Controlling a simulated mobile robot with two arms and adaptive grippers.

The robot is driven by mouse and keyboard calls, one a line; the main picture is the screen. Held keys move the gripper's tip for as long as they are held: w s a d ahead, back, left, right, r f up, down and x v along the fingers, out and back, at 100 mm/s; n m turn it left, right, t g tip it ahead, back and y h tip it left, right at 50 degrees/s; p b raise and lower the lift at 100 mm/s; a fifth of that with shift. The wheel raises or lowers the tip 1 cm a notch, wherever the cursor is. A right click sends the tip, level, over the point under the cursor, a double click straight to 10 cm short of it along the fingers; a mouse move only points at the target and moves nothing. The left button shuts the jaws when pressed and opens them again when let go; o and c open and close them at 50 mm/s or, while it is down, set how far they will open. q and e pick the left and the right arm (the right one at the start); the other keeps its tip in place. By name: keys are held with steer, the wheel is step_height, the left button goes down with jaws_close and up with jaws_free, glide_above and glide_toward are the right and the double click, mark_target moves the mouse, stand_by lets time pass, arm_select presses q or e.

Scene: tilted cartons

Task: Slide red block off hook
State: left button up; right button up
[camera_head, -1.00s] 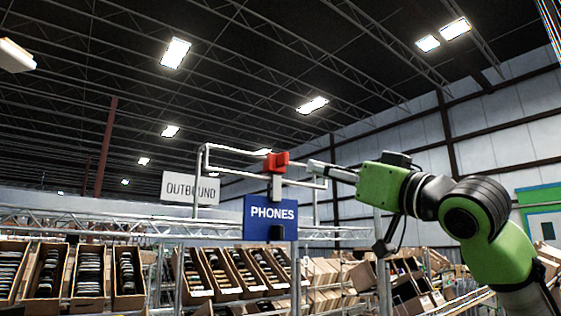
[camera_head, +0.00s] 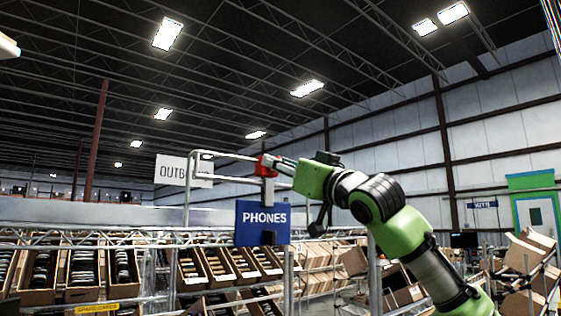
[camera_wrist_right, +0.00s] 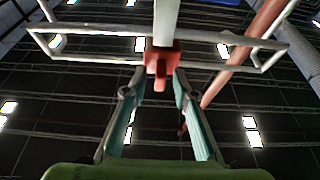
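A red block (camera_head: 265,166) sits on the white pipe hook (camera_head: 225,154), above the blue PHONES sign (camera_head: 262,222). My right gripper (camera_head: 281,164) reaches it from the right. In the right wrist view the red block (camera_wrist_right: 160,58) is centred just past the fingertips, and a small red tab on it points down between them. The two fingers of my right gripper (camera_wrist_right: 160,74) stand apart, one on each side of the tab. I cannot tell whether they touch the block. My left gripper is in neither view.
A white OUTBOUND sign (camera_head: 183,171), partly covered by the pipe, hangs to the left. Shelves with tilted cartons (camera_head: 82,272) stand below and behind. A light grey bar (camera_wrist_right: 167,22) runs from the block in the wrist view. The space above the hook looks clear.

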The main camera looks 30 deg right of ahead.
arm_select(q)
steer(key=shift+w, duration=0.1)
arm_select(e)
jaws_close()
steer(key=d+p, duration=0.5)
steer(key=d, duration=0.6)
steer(key=shift+w+r+p, duration=0.15)
steer(key=shift+w+p, duration=0.15)
steer(key=shift+p, duration=0.1)
steer(key=shift+c, duration=0.8)
jaws_free()
steer(key=shift+d, duration=0.15)
steer(key=shift+o, duration=0.8)
steer(key=shift+w+d+f, duration=0.1)
steer(key=shift+d+f, duration=0.1)
steer(key=shift+d, duration=0.05)
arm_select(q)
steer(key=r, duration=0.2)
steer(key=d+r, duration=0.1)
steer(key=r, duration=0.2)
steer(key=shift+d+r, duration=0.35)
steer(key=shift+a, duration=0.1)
arm_select(e)
steer(key=shift+a, duration=0.15)
